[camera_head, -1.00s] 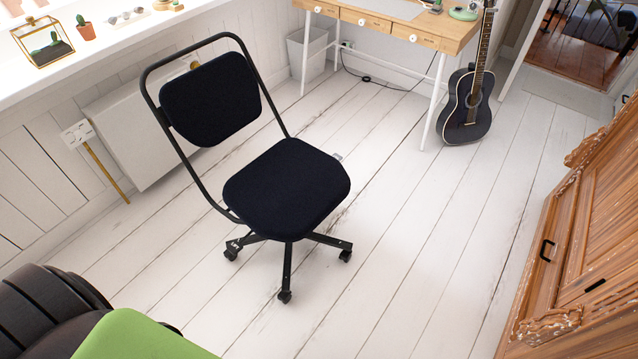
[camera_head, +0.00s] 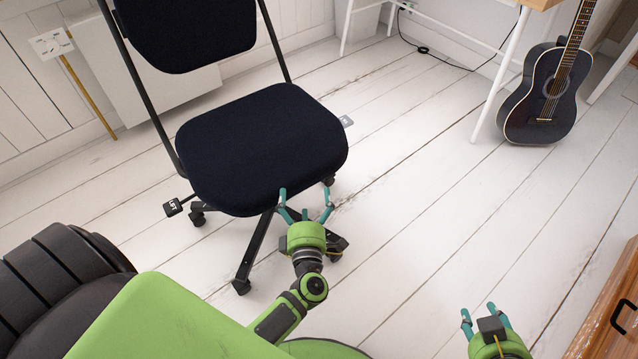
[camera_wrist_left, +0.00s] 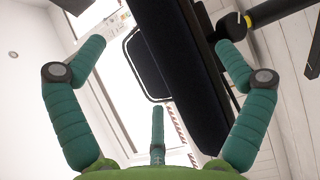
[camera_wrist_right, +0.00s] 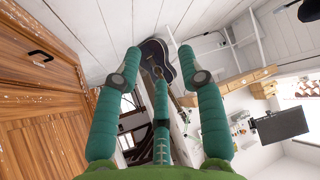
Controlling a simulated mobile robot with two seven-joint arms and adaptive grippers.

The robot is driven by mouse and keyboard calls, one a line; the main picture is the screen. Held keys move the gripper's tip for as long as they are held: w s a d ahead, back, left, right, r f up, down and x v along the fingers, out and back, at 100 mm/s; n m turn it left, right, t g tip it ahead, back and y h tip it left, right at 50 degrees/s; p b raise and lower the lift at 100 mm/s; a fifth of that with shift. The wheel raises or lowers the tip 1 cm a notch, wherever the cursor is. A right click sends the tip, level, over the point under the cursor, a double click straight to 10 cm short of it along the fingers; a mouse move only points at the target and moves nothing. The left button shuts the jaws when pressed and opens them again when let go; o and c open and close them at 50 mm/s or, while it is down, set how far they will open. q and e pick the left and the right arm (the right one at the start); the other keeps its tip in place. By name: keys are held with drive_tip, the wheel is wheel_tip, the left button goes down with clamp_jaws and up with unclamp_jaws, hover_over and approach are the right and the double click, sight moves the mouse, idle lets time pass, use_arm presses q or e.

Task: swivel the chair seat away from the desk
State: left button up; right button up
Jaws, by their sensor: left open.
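The office chair has a dark navy seat (camera_head: 262,145) and a matching backrest (camera_head: 185,28) on a black tubular frame. The seat is turned towards the lower right of the head view, and the backrest top is cut off. My left gripper (camera_head: 304,200) is open at the seat's front right edge. In the left wrist view the seat (camera_wrist_left: 190,85) runs between its spread fingers, closer to the right one; I cannot tell whether they touch. My right gripper (camera_head: 480,318) is open and empty over the floor, well right of the chair, and also shows in the right wrist view (camera_wrist_right: 163,70).
A tagged lever (camera_head: 173,207) sticks out at the seat's left. The wheeled base (camera_head: 255,245) stands below. A desk leg (camera_head: 500,75) and a guitar (camera_head: 541,100) are at the back right. A wooden cabinet (camera_head: 612,310) is at the lower right. Floor between is clear.

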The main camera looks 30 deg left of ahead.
sight(302, 186)
use_arm(q)
drive_tip(key=shift+a+n, duration=0.25)
drive_tip(key=shift+n, duration=0.15)
drive_tip(key=shift+w+a, duration=0.2)
drive_tip(key=b+x, duration=0.1)
drive_tip(key=x, duration=0.4)
drive_tip(key=shift+w+a, duration=0.1)
drive_tip(key=shift+w, duration=0.15)
drive_tip(key=shift+w+a, duration=0.3)
drive_tip(key=shift+w, duration=0.1)
use_arm(e)
drive_tip(key=w+a+r+t+y, duration=0.1)
drive_tip(key=w+a+r+t, duration=0.1)
drive_tip(key=w+r+t, duration=0.2)
drive_tip(key=shift+a+r+n+t+y, duration=0.3)
drive_tip(key=shift+a+r, duration=0.1)
drive_tip(key=shift+r, duration=1.2)
drive_tip(key=shift+w, duration=0.1)
use_arm(q)
drive_tip(key=shift+s, duration=0.1)
drive_tip(key=c, duration=1.7)
